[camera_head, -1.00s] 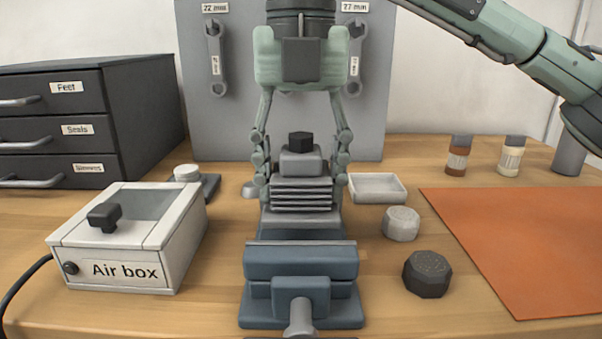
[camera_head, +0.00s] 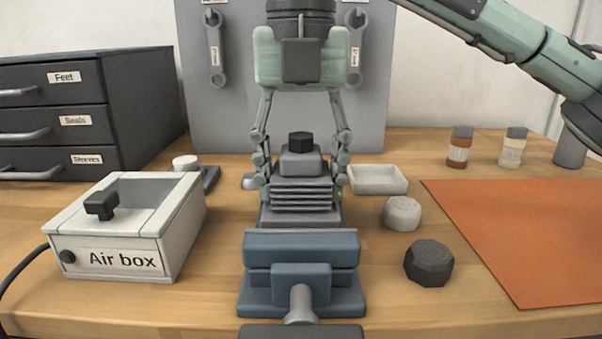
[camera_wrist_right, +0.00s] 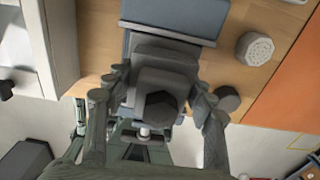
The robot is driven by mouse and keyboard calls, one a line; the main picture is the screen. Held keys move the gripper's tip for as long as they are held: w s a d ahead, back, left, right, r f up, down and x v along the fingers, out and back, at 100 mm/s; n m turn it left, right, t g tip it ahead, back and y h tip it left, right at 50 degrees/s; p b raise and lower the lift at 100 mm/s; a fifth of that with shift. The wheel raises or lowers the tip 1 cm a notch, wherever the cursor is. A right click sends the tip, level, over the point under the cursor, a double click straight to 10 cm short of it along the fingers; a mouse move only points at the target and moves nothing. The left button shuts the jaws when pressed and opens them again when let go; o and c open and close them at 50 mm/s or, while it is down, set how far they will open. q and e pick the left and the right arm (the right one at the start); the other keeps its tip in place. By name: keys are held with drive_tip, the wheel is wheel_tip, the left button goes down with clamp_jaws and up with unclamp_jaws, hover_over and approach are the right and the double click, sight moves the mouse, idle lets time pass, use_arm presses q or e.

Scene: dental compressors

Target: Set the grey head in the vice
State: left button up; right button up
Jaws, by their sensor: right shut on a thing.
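The grey head (camera_head: 301,194) is a finned block with a black hexagonal cap on top. It is upright, just behind the front jaw of the blue vice (camera_head: 301,250), at the middle of the bench. My right gripper (camera_head: 301,178) reaches down from above and is shut on the head, one finger on each side. In the right wrist view the head (camera_wrist_right: 165,80) sits between the fingers, next to the vice (camera_wrist_right: 178,18). My left gripper is not in view.
The air box (camera_head: 125,225) stands left of the vice. A pale round knob (camera_head: 402,213), a dark knob (camera_head: 429,263) and a white tray (camera_head: 377,180) are to the right. An orange mat (camera_head: 520,235) covers the right side. Drawers (camera_head: 60,120) stand at the back left.

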sight(301, 135)
drive_tip(key=shift+f+b, duration=0.6)
drive_tip(key=shift+f, duration=0.05)
idle(0.9)
drive_tip(key=o, duration=1.8)
drive_tip(key=o, duration=0.4)
drive_tip(key=shift+r+p, duration=2.55)
drive_tip(key=shift+r, duration=0.95)
